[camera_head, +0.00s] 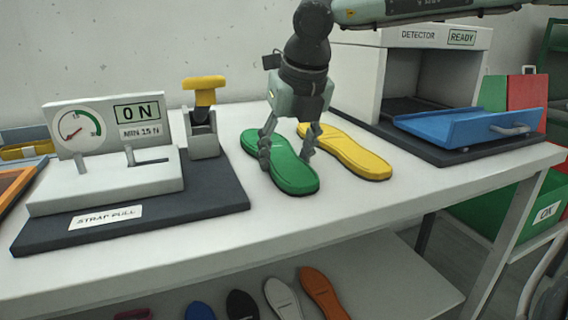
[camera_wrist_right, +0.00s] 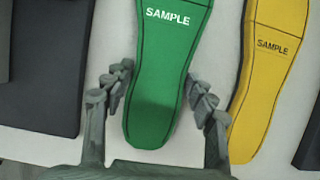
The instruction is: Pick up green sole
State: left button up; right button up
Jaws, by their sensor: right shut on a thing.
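The green sole (camera_head: 280,160) lies flat on the white table in the head view. In the right wrist view the green sole (camera_wrist_right: 160,70) is marked "SAMPLE". My right gripper (camera_head: 287,158) is above it with one finger on each long side, shut on its narrower part. In the wrist view the fingers of the right gripper (camera_wrist_right: 159,78) flank the green sole. I cannot see a clear gap under the sole. My left gripper is not in view.
A yellow sole (camera_head: 350,154) lies close to the right of the green one. A strap pull gauge (camera_head: 105,180) stands on a dark mat at the left. A detector box (camera_head: 430,70) and blue tray (camera_head: 470,130) are at the right. Several soles lie on the lower shelf (camera_head: 400,290).

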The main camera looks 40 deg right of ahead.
aim_at(286, 161)
jog(key=shift+c, duration=1)
jog(key=shift+r, duration=0.2)
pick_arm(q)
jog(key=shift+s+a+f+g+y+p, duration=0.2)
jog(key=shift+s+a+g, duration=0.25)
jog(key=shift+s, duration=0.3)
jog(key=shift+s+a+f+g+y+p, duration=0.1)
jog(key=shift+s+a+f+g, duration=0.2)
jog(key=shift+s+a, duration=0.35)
pick_arm(e)
notch_tip(286, 161, up, 10)
jog(key=shift+f, duration=0.2)
